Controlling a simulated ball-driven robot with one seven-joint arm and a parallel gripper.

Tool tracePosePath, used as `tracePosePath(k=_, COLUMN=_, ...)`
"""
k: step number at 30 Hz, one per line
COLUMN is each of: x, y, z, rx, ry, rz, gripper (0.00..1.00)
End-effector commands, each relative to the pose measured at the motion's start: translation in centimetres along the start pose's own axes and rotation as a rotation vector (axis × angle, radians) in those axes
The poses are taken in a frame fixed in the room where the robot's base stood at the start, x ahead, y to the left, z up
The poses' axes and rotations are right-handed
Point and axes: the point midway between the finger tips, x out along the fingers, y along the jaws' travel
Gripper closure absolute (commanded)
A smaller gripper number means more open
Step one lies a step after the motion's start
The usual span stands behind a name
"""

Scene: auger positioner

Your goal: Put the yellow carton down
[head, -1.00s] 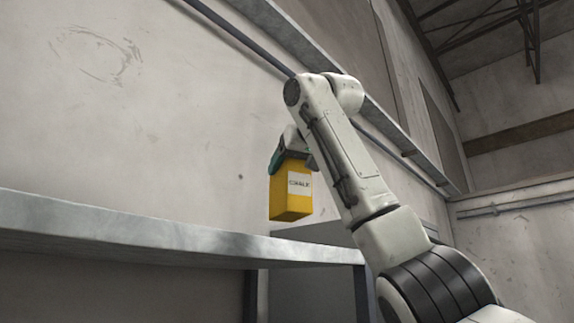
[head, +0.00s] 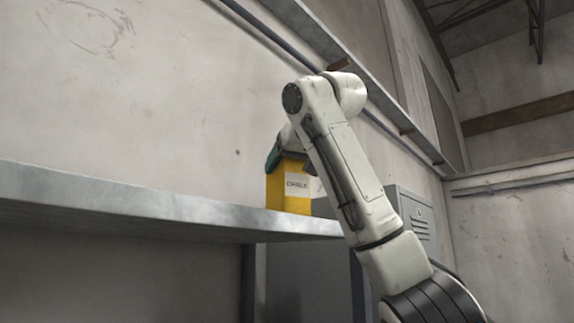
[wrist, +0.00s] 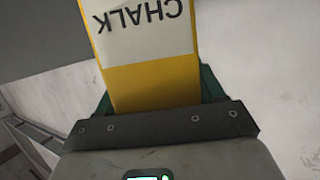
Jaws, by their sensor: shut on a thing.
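The yellow carton (head: 288,188) has a white label reading CHALK. In the head view it is upright at the right end of the grey shelf (head: 150,208), its lower edge hidden behind the shelf's front edge. I cannot tell whether its base touches the shelf. My gripper (head: 287,160) is shut on the carton's upper part from above, with a green finger showing at its left side. In the wrist view the carton (wrist: 150,90) fills the space between the green fingers, its label upside down.
A grey metal locker (head: 415,217) stands behind my arm, to the right of the shelf end. A pale wall (head: 150,90) rises behind the shelf. The shelf top to the carton's left shows no objects from this low angle.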

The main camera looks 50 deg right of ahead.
Motion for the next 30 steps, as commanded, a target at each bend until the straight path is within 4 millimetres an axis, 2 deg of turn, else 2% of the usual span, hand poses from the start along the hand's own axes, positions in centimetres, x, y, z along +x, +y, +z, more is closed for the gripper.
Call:
tracePosePath(k=22, x=0.3, y=0.0, z=1.0, rx=0.000, ry=0.002, rz=-0.001, gripper=1.00)
tracePosePath(k=23, x=0.3, y=0.0, z=1.0, rx=0.000, ry=0.002, rz=-0.001, gripper=0.31)
tracePosePath(k=30, x=0.3, y=0.0, z=0.9, rx=0.000, ry=0.001, rz=0.000, gripper=0.08)
